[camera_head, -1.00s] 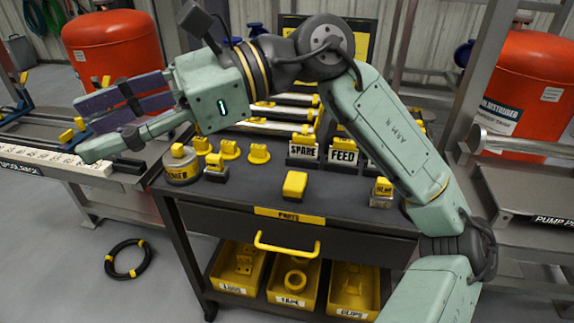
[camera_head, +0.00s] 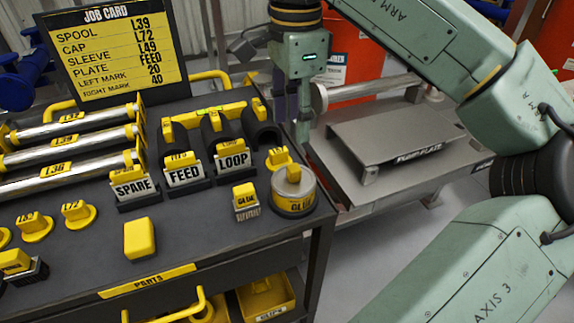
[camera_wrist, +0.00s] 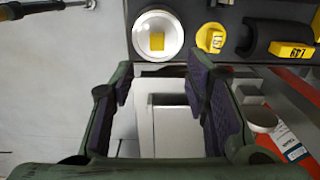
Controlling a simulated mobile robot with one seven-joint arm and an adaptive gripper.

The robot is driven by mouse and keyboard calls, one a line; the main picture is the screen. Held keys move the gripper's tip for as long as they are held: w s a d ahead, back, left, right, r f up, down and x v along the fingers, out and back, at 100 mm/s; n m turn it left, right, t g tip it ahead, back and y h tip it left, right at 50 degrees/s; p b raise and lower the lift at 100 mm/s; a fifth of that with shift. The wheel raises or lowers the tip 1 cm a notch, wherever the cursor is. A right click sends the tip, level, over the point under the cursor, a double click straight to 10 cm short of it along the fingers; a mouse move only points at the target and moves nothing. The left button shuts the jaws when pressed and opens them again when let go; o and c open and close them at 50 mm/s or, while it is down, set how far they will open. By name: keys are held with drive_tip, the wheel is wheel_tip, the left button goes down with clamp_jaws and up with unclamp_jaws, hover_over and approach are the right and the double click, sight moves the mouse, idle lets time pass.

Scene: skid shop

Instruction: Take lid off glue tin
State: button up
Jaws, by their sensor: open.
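The glue tin (camera_head: 296,202) is a round, pale metal tin with a yellow label. It stands upright at the right front corner of the dark cart top. Its lid (camera_head: 293,186) is on, with a yellow block-shaped knob on top. In the wrist view, the lid (camera_wrist: 142,32) is a pale disc near the top edge, with the yellow knob at its middle. My gripper (camera_head: 302,122) hangs behind the tin, near the cart's right edge, and touches nothing that I can see. In the wrist view, my gripper (camera_wrist: 160,88) is open and empty, with the tin beyond its fingertips.
A yellow-topped brush (camera_head: 245,202) stands left of the tin, and a small yellow piece (camera_head: 279,158) sits just behind it. A grey bench (camera_head: 392,135) stands at the right across a gap.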

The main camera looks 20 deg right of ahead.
sight(294, 167)
drive_tip(key=f, duration=0.3)
drive_tip(key=shift+s+f, duration=0.2)
drive_tip(key=shift+f, duration=0.15)
drive_tip(key=shift+f+p, duration=0.8)
drive_tip(key=shift+f, duration=2.05)
drive_tip(key=shift+c, duration=0.2)
clamp_jaws()
